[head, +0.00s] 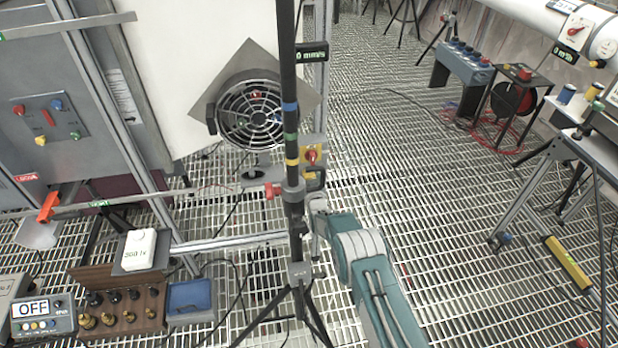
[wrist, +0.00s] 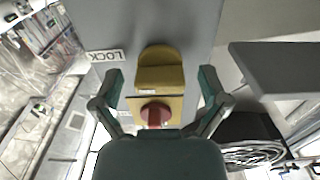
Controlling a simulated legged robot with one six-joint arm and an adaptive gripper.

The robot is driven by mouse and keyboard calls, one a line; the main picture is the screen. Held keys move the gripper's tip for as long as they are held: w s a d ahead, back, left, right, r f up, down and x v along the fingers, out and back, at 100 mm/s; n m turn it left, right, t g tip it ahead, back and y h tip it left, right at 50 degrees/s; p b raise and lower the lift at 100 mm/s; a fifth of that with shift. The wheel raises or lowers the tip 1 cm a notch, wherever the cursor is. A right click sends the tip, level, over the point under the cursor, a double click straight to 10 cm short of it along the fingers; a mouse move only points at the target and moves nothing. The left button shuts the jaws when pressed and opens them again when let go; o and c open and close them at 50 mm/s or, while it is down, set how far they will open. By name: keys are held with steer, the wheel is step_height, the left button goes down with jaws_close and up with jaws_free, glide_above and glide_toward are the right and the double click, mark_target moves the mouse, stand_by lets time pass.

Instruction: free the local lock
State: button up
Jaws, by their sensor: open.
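In the wrist view a yellow fitting (wrist: 160,76) with a rounded end sits on a grey panel, with a red round knob (wrist: 155,114) on its yellow plate. A label reading LOCK (wrist: 105,56), turned over in the picture, is beside it. My gripper (wrist: 161,74) is open, one teal finger on each side of the fitting, with visible gaps; contact is not seen. The gripper's palm hides the area below the knob. In the head view my teal arm reaches up to a dark pole, close below a yellow plate with a red knob (head: 311,156); my fingers are not clear there.
A dark pole (head: 288,90) on a tripod stands by my arm. A round caged fan (head: 252,115) is left of it and also shows in the wrist view (wrist: 255,153). A rack of knobs (head: 120,308) is at lower left. Grating floor (head: 430,200) at right is mostly clear.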

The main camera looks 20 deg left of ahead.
steer(key=shift+w, duration=0.15)
steer(key=c, duration=1.2)
steer(key=shift+o, duration=0.2)
